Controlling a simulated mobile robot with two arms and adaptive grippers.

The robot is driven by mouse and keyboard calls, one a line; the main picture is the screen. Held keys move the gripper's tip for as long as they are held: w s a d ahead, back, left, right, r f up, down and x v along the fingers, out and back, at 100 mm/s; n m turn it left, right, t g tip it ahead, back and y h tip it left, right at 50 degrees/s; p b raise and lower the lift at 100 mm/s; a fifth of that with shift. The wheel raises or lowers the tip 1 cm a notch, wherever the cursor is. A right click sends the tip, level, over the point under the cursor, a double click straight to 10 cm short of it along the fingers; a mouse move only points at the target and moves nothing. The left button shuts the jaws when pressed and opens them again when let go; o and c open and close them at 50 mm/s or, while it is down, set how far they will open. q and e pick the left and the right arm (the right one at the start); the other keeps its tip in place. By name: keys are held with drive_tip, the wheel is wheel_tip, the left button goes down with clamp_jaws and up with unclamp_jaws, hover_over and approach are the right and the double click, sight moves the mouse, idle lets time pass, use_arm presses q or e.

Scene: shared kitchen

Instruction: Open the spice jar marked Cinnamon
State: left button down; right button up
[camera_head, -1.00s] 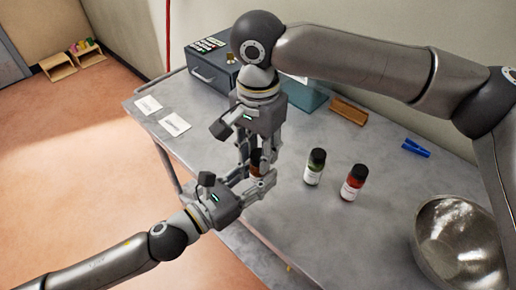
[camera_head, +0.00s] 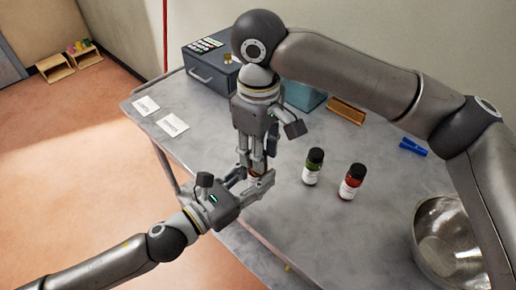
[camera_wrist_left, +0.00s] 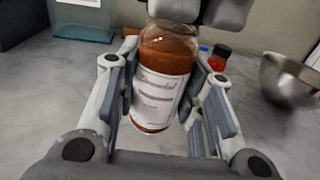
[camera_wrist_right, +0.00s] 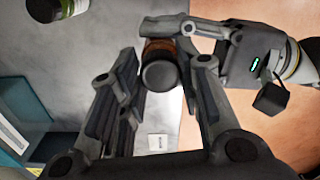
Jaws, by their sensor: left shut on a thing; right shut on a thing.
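A glass jar of orange-brown spice (camera_wrist_left: 165,60) is between the fingers of my left gripper (camera_head: 256,178), which is shut on its body. The jar leans a little in the left wrist view, and I cannot read its label surely. My right gripper (camera_head: 255,163) comes down from above and is shut on the jar's dark lid (camera_wrist_right: 160,76). The right fingers hide the lid in the left wrist view. In the head view both grippers cover most of the jar. I cannot tell whether the lid is loose.
A green jar (camera_head: 313,166) and a red jar (camera_head: 352,181) stand just right of the grippers. A metal bowl (camera_head: 450,240) is at the right, a blue clip (camera_head: 413,148) and brown block (camera_head: 346,110) behind. A grey keypad box (camera_head: 210,66) and two white cards (camera_head: 172,124) are left.

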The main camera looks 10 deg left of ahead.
use_arm(q)
drive_tip(key=shift+s+d+r, duration=0.1)
drive_tip(key=shift+s+d, duration=0.1)
use_arm(e)
drive_tip(key=n, duration=0.7)
drive_tip(key=shift+w+r+n, duration=0.1)
drive_tip(key=shift+w+n, duration=0.05)
drive_tip(key=shift+n, duration=0.25)
drive_tip(key=n, duration=0.7)
drive_tip(key=shift+w+a+n, duration=0.1)
drive_tip(key=shift+n, duration=0.2)
drive_tip(key=n, duration=0.7)
drive_tip(key=shift+w+n, duration=0.1)
drive_tip(key=shift+n, duration=0.2)
drive_tip(key=n, duration=0.6)
drive_tip(key=shift+n, duration=0.4)
drive_tip(key=shift+a+r, duration=0.1)
drive_tip(key=shift+r, duration=0.05)
